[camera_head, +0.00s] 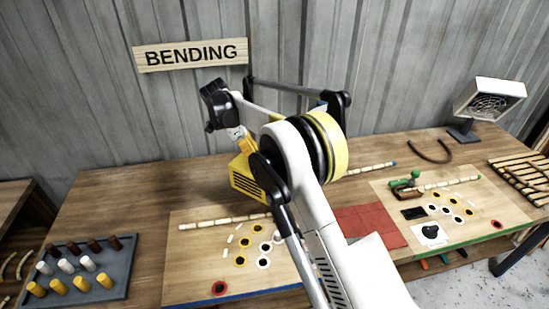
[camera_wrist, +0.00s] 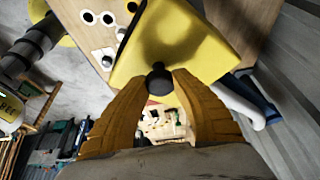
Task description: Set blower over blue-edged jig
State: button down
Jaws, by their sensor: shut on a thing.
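The blower is a yellow box with dark vent slots (camera_head: 246,181). It hangs from my gripper (camera_head: 244,143) above the back part of the blue-edged jig. The jig is a pale board (camera_head: 190,272) with a blue front edge, black-and-white and yellow rings, and a rattan pole along its back. In the wrist view my gripper's orange fingers (camera_wrist: 158,88) close on a dark knob of the yellow blower (camera_wrist: 135,62). My arm hides part of the jig. The exact height of the blower above the board cannot be told.
A tray of pegs (camera_head: 126,285) stands at left. A red mat (camera_head: 368,222) lies between the blue-edged jig and a green-edged jig (camera_head: 400,262). A wall stands behind.

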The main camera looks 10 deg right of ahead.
jog(key=shift+w+a, duration=0.75)
jog(key=shift+w, duration=0.05)
jog(key=c, duration=1)
grip_release()
jog(key=shift+w+d, duration=0.1)
jog(key=shift+d, duration=0.05)
jog(key=shift+r, duration=0.1)
jog(key=v, duration=1.1)
jog(key=shift+r, duration=0.4)
